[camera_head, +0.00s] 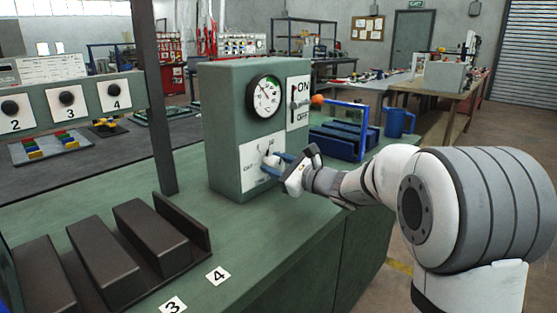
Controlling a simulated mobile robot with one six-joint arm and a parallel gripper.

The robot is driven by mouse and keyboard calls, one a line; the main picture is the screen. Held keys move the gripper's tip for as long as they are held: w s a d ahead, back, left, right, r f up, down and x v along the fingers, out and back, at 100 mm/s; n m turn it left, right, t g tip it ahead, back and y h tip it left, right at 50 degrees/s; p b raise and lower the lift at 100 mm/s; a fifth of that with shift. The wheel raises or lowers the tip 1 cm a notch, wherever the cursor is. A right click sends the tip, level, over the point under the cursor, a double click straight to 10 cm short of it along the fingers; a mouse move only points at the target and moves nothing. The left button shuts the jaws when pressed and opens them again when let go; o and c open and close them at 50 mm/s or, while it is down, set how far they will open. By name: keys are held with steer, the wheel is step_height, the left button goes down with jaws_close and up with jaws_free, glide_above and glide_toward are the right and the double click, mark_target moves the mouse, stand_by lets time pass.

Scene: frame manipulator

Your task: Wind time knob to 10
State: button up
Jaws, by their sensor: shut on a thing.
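The time knob (268,159) is a small light knob on a white plate (250,169) low on the front of a green-grey control box (222,130). My gripper (279,160) reaches in from the right and is shut on the knob. The fingers and knob cover part of the plate's markings, and I cannot read where the knob points. Above it is a round dial gauge (264,96) with a white face and black rim. To the right of the gauge is an ON/OFF switch plate (299,103) with a lever.
A blue rack (343,139) and blue mug (398,123) stand right of the box, beyond my arm. Dark blocks (150,236) and number cards 3 (172,306) and 4 (217,275) lie on the green bench at front left. A dark post (154,95) rises left of the box.

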steer(key=shift+a+r+m+p, duration=0.15)
steer(key=shift+m+p, duration=0.3)
steer(key=shift+m, duration=0.35)
steer(key=o, duration=1)
steer(key=shift+f, duration=0.2)
steer(key=v, duration=0.8)
steer(key=shift+w+p, duration=0.1)
steer(key=shift+p, duration=0.3)
